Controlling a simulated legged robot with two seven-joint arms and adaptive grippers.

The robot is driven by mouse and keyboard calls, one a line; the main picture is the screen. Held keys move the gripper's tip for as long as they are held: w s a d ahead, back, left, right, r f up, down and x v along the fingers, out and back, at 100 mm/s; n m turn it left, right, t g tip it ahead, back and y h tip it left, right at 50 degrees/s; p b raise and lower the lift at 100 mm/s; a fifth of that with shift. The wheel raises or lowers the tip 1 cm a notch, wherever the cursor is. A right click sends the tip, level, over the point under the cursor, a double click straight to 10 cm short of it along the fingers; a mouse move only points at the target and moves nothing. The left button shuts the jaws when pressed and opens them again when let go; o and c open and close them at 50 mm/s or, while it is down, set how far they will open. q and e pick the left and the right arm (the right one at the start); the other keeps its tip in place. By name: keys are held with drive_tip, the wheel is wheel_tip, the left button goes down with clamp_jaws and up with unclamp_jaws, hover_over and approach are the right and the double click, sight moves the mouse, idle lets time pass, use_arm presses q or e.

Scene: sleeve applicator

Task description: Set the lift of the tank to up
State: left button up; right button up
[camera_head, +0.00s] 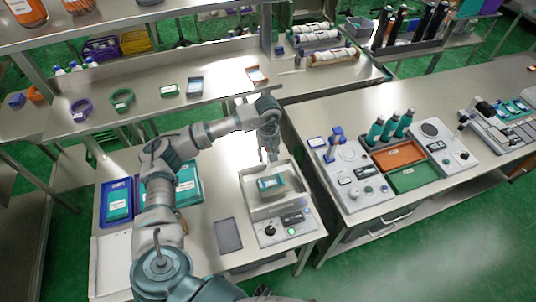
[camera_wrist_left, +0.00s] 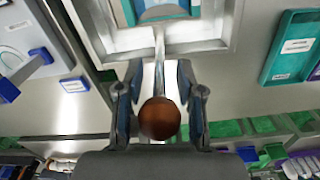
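The tank (camera_head: 257,212) is a grey metal basin on the middle bench, with a teal-framed piece (camera_head: 272,184) inside it. Its control panel (camera_head: 305,228) is in front. In the left wrist view, the tank's rim (camera_wrist_left: 218,45) is at the top, and a thin metal rod (camera_wrist_left: 160,55) runs from it to a brown ball knob (camera_wrist_left: 160,118). My left gripper (camera_head: 270,156) is at the tank's back edge. In the left wrist view, its fingers (camera_wrist_left: 158,85) stand on both sides of the knob, with narrow gaps visible. My right gripper is not in view.
Blue trays (camera_head: 117,203) with teal packs lie left of the tank, and a grey plate (camera_head: 228,235) is beside it. A shelf (camera_head: 140,85) with coloured rings is behind. The right bench (camera_head: 320,115) carries bottles, orange and green trays, and control boxes.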

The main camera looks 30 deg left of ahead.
use_arm(q)
wheel_tip(320, 180, up, 12)
drive_tip(key=shift+a+f, duration=0.1)
idle(0.4)
idle(0.4)
